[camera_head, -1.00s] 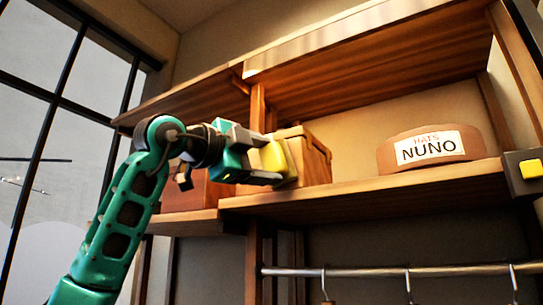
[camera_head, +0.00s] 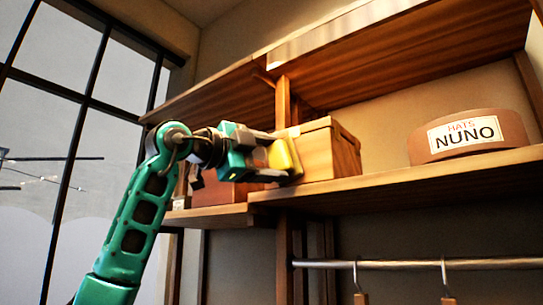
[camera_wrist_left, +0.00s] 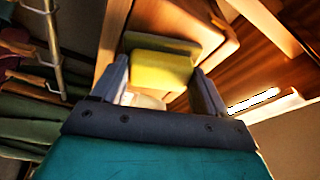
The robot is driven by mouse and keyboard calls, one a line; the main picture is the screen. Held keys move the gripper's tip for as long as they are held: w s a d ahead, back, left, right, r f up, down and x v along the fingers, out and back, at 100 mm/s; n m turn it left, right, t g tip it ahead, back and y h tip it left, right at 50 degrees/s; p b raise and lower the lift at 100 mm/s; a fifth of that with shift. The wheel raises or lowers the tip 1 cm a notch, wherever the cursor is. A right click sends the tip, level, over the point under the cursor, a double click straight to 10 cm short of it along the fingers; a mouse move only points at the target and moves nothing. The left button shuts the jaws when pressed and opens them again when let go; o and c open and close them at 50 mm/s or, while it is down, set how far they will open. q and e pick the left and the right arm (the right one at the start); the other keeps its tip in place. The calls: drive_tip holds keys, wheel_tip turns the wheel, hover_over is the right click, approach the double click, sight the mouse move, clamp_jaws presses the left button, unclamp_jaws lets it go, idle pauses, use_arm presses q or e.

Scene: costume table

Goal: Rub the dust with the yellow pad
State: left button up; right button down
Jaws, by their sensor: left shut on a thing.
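The yellow pad (camera_head: 284,157) is held between the fingers of my left gripper (camera_head: 272,159), which is shut on it. In the head view the pad is at the left end of the wooden box (camera_head: 332,150) on the shelf; I cannot tell whether it touches. The left wrist view shows the pad (camera_wrist_left: 160,70) between the two fingertips (camera_wrist_left: 160,80), with an olive-coloured strip along its far side. I cannot make out any dust in these views. My right gripper is not in view.
A higher shelf (camera_head: 400,55) lies above. A clothes rail (camera_head: 415,264) with hooks runs below.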

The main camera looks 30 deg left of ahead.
use_arm(q)
drive_tip(key=shift+s+f, duration=0.1)
drive_tip(key=shift+s, duration=0.2)
drive_tip(key=v, duration=0.1)
drive_tip(key=b+v, duration=0.1)
drive_tip(key=v, duration=0.1)
drive_tip(key=shift+s+d+b, duration=0.3)
drive_tip(key=shift+s, duration=0.05)
drive_tip(key=shift+s+r, duration=0.25)
drive_tip(key=shift+s, duration=0.65)
drive_tip(key=v, duration=0.1)
drive_tip(key=b+v, duration=0.1)
drive_tip(key=v, duration=0.1)
drive_tip(key=shift+s+d+r, duration=0.1)
drive_tip(key=shift+d, duration=0.2)
